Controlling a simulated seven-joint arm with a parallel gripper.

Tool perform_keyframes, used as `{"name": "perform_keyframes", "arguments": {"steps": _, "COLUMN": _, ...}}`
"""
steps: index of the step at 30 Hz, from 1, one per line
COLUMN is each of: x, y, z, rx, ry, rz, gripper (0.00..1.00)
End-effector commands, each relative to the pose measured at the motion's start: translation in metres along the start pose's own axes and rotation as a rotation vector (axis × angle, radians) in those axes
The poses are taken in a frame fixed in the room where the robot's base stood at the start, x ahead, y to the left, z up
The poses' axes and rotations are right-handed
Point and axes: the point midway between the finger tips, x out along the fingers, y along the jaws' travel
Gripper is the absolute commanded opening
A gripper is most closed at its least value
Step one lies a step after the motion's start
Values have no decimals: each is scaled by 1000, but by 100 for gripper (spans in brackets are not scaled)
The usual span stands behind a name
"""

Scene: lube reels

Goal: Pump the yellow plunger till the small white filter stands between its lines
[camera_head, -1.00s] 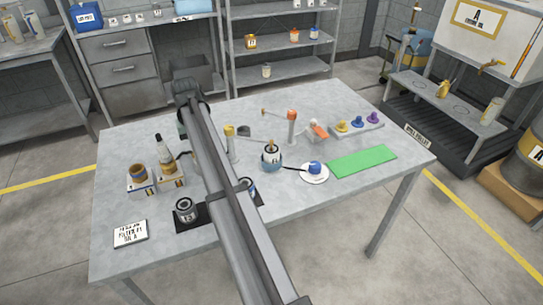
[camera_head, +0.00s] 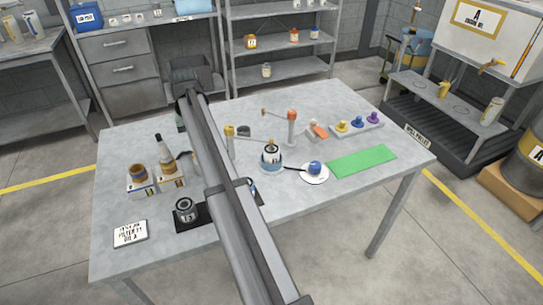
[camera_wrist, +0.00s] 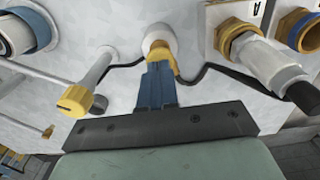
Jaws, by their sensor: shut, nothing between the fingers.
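My gripper (camera_wrist: 158,88) has its two blue fingers together, pointing away from the camera. The fingertips are at a small yellow part (camera_wrist: 178,64) that seems to be the yellow plunger, in front of a rounded white piece (camera_wrist: 157,36). The fingers cover some of it, and I cannot tell touching from just apart. In the head view my arm hides this spot. A white-topped filter in a blue holder (camera_head: 271,160) stands right of the arm, and seems to show in the wrist view (camera_wrist: 18,34). I cannot tell whether it is the small white filter; no lines are readable.
A yellow-capped post (camera_wrist: 78,101) stands left of my fingers in the wrist view. A dark hose (camera_wrist: 203,69) runs past them. A blue knob (camera_head: 315,168) and green mat (camera_head: 361,161) are right.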

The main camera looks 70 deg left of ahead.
Motion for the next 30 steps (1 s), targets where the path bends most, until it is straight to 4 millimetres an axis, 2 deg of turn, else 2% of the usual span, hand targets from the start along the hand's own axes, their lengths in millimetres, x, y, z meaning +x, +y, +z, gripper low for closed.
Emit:
{"name": "perform_keyframes", "arguments": {"steps": 18, "x": -40, "y": 0, "z": 0, "rx": 0, "ry": 1, "rz": 0, "gripper": 0}}
{"name": "perform_keyframes", "arguments": {"steps": 30, "x": -44, "y": 0, "z": 0, "rx": 0, "ry": 0, "rz": 0, "gripper": 0}}
